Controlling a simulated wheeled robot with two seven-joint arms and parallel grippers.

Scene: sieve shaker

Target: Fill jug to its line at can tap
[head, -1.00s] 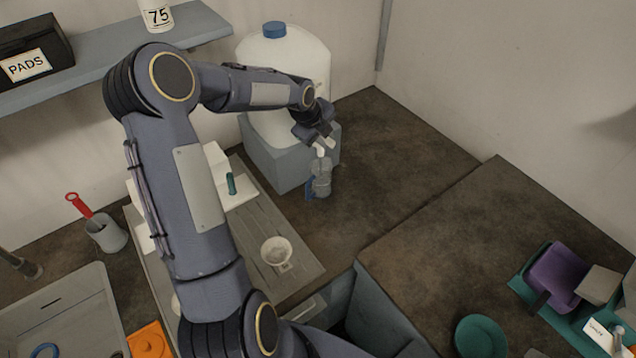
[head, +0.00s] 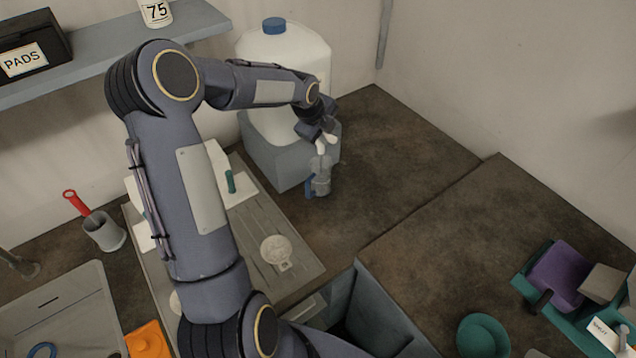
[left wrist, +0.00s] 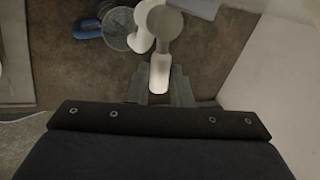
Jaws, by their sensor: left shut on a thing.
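The large white can (head: 285,55) with a blue cap stands on a grey block at the back. Its white tap (head: 326,146) sticks out at the front right. My left gripper (head: 322,136) is at the tap, shut on the tap's white lever (left wrist: 160,72); its fingers also show in the left wrist view. The clear jug (head: 321,180) with a blue handle stands upright on the bench below the tap. The jug (left wrist: 117,28) and its handle show at the top of the left wrist view. I cannot make out the jug's line or its water level. My right gripper is not in view.
The grey block (head: 275,160) sits close behind the jug. A white sieve-like dish (head: 277,251) lies on the grey board to the left. Bench to the right is clear up to a raised brown surface (head: 480,230). A teal tray (head: 525,290) is at far right.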

